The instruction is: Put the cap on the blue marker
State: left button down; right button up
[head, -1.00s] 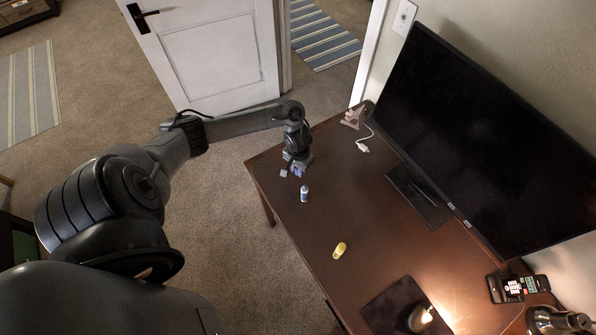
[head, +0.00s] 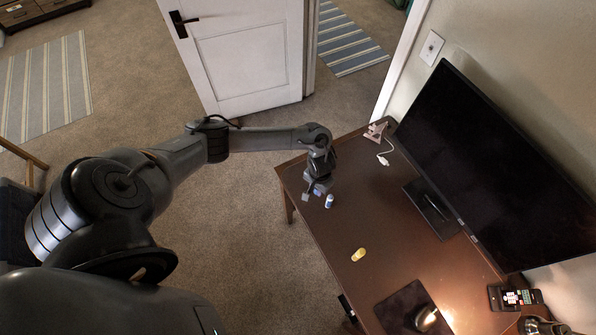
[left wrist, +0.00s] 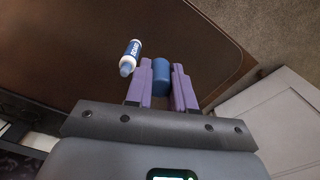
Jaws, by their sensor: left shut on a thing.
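The blue marker (head: 329,201), a short white body with a blue label, appears to stand upright on the brown desk. In the left wrist view (left wrist: 133,55) it is left of the fingers, apart from them, with its blue-grey tip end towards the camera. My left gripper (left wrist: 161,77) is shut on a blue cap (left wrist: 162,72), held between its purple fingers. In the head view the left gripper (head: 314,190) is over the desk's left end, just left of the marker. The cap cannot be made out clearly there. My right gripper is not in view.
A yellow object (head: 358,254) lies nearer on the desk (head: 335,228). A dark mat (head: 393,309) with a mouse (head: 426,318) is at the front. A large monitor (head: 490,160) stands on the right, with a phone (head: 515,298) nearby. The desk around the marker is clear.

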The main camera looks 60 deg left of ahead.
pick_arm(q)
jog(key=w+d+r+p, duration=0.2)
jog(key=w+d+r, duration=0.1)
jog(key=r, duration=0.3)
jog(key=shift+w+d+m, duration=0.2)
jog(key=shift+w+m, duration=0.1)
jog(key=shift+w, duration=0.25)
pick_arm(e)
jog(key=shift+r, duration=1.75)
pick_arm(q)
jog(key=shift+r, duration=0.15)
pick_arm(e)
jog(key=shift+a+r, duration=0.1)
pick_arm(q)
jog(key=shift+f+b, duration=1.15)
jog(key=shift+f, duration=1.7)
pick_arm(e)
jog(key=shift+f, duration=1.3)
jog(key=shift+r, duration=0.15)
pick_arm(q)
jog(key=shift+p, duration=0.4)
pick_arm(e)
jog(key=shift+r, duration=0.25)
pick_arm(q)
jog(key=shift+f, duration=0.1)
